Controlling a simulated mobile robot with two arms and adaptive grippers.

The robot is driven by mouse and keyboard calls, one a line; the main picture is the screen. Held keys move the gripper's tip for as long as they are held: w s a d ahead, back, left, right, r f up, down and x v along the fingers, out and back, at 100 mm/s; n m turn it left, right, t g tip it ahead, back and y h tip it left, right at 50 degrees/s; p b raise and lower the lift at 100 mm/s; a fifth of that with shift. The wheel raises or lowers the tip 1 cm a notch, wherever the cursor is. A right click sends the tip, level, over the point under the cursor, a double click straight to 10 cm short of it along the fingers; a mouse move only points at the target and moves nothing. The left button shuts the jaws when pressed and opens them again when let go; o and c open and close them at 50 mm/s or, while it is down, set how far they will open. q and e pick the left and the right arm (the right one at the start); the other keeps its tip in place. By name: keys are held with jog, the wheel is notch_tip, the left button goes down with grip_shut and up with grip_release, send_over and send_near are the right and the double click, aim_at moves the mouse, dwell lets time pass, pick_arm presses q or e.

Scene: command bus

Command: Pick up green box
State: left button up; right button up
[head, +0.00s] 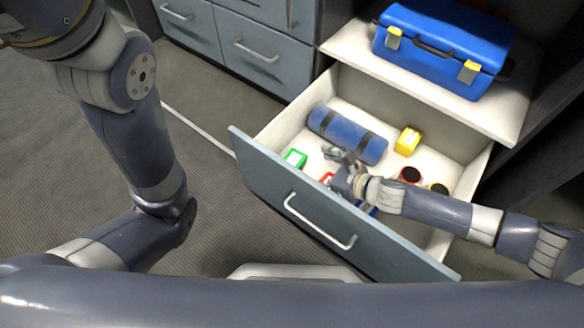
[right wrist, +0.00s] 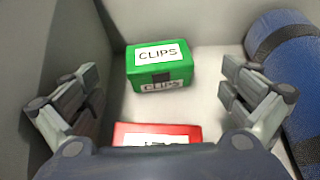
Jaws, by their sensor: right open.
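The green box (head: 295,158) lies in the left front corner of the open drawer (head: 345,243). In the right wrist view the green box (right wrist: 160,65) has white labels reading CLIPS and sits beyond my fingers, between their lines. My right gripper (head: 340,158) is inside the drawer, to the right of the green box; in the right wrist view my right gripper (right wrist: 160,95) is open with nothing between its fingertips. A red box (right wrist: 158,134) lies nearer, partly hidden by the gripper's body. My left arm is at the left, but its gripper is not visible.
A blue roll (head: 346,135) with dark straps lies behind the gripper. A yellow box (head: 408,141) and a dark red round item (head: 409,175) lie further right. A blue toolbox (head: 443,45) stands on the shelf above. The drawer's front wall stands close to the green box.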

aim_at(294, 163)
jog(key=shift+w+a+f+b, duration=0.15)
jog(key=shift+w+a+b, duration=0.05)
jog(key=shift+a+b, duration=0.1)
jog(key=b+x, duration=0.3)
jog(key=shift+w+a, duration=0.15)
jog(key=shift+a, duration=0.2)
jog(key=shift+w+a+f+b, duration=0.15)
jog(key=shift+w+a+b, duration=0.15)
jog(key=shift+a+b, duration=0.15)
jog(key=shift+d, duration=0.1)
jog(key=c, duration=1.2)
